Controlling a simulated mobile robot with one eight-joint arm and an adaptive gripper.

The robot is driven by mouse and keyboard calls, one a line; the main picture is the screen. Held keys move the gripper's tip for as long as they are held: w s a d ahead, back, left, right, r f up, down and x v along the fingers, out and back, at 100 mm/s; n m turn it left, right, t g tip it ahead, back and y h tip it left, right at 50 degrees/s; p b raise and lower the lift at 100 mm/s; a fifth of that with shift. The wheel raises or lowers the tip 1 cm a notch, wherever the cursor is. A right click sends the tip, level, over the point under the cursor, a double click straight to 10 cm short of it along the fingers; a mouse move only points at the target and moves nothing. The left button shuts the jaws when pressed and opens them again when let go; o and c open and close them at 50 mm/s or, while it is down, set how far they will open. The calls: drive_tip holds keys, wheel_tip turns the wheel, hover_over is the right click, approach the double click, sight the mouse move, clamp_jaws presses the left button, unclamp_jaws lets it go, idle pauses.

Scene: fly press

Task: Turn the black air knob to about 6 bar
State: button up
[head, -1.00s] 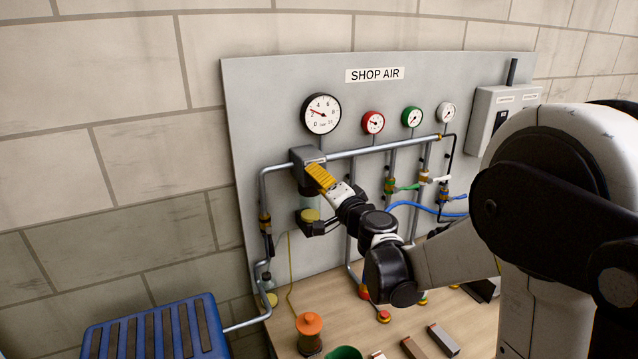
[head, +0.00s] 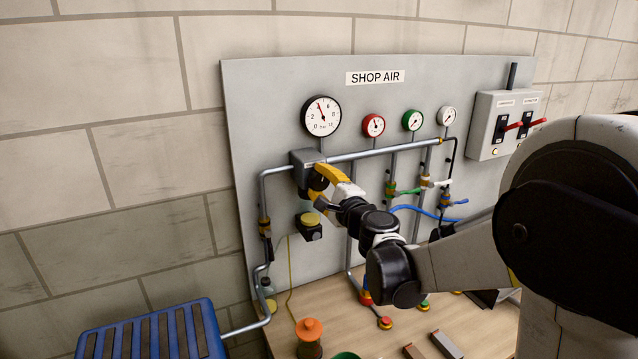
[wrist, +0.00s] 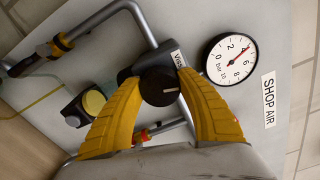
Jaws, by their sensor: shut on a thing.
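The black air knob (wrist: 160,87) sits on the grey regulator block, its white pointer line facing me in the wrist view. My gripper (wrist: 157,78) has its yellow fingers on both sides of the knob, shut on it. In the head view my gripper (head: 324,176) is at the regulator block (head: 303,160), and its fingers hide most of the knob. The large white gauge (head: 321,116) above has a red needle pointing up, between 4 and 6. The same gauge (wrist: 230,59) is tilted in the wrist view, its needle also between 4 and 6.
Grey pipes, valves and small red (head: 373,125), green (head: 412,120) and white gauges fill the panel at right. A yellow-topped black button box (head: 309,224) is just below my gripper. An orange-topped item (head: 309,330) stands on the bench; a blue slatted platform (head: 205,325) is lower left.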

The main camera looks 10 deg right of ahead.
drive_tip(key=shift+m, duration=0.3)
drive_tip(key=o, duration=1.2)
drive_tip(key=shift+c, duration=0.2)
drive_tip(key=s+d, duration=0.2)
drive_tip(key=s, duration=0.9)
drive_tip(key=shift+s+d, duration=0.15)
drive_tip(key=shift+s, duration=0.25)
